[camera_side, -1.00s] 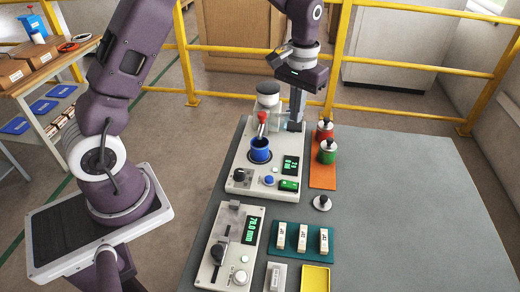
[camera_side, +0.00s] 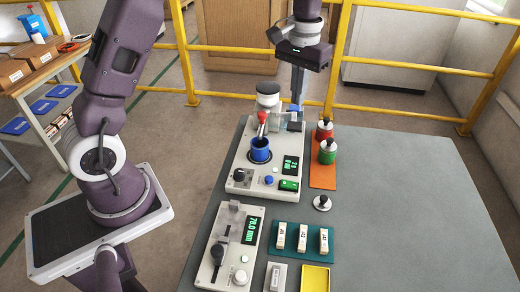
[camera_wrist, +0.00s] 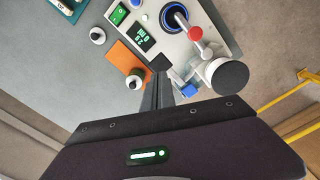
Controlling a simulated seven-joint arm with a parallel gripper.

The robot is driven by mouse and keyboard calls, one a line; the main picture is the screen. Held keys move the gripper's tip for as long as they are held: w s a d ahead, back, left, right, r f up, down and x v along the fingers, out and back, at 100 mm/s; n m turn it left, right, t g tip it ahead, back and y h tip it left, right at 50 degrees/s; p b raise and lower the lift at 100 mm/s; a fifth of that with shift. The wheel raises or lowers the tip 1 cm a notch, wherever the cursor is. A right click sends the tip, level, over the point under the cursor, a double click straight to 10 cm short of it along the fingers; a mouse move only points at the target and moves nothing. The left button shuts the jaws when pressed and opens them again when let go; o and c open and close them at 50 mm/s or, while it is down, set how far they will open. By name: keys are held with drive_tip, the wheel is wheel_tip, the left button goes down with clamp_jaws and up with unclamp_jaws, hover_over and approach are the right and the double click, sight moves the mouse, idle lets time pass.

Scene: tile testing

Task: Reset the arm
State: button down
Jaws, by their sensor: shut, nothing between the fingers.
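My gripper (camera_side: 296,98) is shut and empty. In the side view it hangs over the back right corner of the testing machine (camera_side: 238,183), which has a blue cup (camera_side: 260,150), a red-knobbed lever (camera_side: 262,117) and a green-lit display. In the wrist view my closed fingers (camera_wrist: 158,90) point down between the machine and the orange mat (camera_wrist: 124,58). Whether the fingertips touch anything is unclear.
Red (camera_side: 324,129) and green (camera_side: 327,152) knobbed weights stand on the orange mat. A metal knobbed weight (camera_side: 322,203) stands nearby. A gauge (camera_side: 222,262), a teal tray (camera_side: 290,256) with white tiles and a yellow tray (camera_side: 316,278) lie in front. The table's right side is clear. Yellow rails (camera_side: 420,117) stand behind.

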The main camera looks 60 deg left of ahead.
drive_tip(key=s+d+r+t, duration=0.2)
drive_tip(key=s+r, duration=0.5)
drive_tip(key=r, duration=0.1)
drive_tip(key=s+d+r+m+t, duration=0.1)
drive_tip(key=s+d+m+t, duration=0.1)
drive_tip(key=s, duration=1.9)
drive_tip(key=shift+s+r+m+t, duration=0.15)
drive_tip(key=shift+m+t, duration=0.35)
drive_tip(key=shift+t, duration=0.3)
